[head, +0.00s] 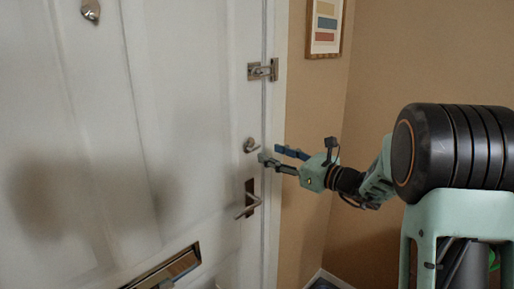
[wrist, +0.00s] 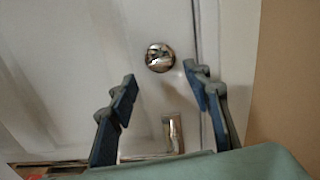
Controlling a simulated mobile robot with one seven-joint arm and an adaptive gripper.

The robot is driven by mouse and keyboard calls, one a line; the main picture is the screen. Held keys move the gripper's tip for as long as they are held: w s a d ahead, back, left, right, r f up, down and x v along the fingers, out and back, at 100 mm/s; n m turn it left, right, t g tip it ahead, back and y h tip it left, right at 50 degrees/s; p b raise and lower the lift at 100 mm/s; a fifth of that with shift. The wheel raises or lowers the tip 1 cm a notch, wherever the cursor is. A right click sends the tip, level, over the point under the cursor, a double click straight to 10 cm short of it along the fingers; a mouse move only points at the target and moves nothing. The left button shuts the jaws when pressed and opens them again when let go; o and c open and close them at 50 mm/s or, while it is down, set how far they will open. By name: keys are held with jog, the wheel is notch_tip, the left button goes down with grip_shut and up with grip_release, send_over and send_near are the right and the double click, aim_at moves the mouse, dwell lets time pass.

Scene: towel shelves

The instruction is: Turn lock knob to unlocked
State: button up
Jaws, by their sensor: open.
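The lock knob (head: 251,145) is a small round metal fitting near the right edge of the white door (head: 190,120), above the lever handle. In the wrist view the shiny knob (wrist: 160,57) lies ahead of my gripper, between the lines of its two fingers. My gripper (head: 272,156) is open and empty, just right of and slightly below the knob in the head view. In the wrist view the fingertips (wrist: 159,73) stand apart on either side, with the knob clear of them. How far the tips are from the door is hard to tell.
A lever handle (head: 248,200) sits below the knob and also shows in the wrist view (wrist: 173,133). A metal latch (head: 263,70) is above, across the door edge. A mail slot (head: 165,268) is low on the door. A framed picture (head: 326,27) hangs on the tan wall.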

aim_at(257, 148)
jog(key=p+x, duration=0.1)
jog(key=x, duration=0.5)
jog(key=shift+w+a, duration=0.15)
jog(key=shift+a, duration=0.05)
jog(key=c, duration=1.2)
jog(key=shift+o, duration=0.2)
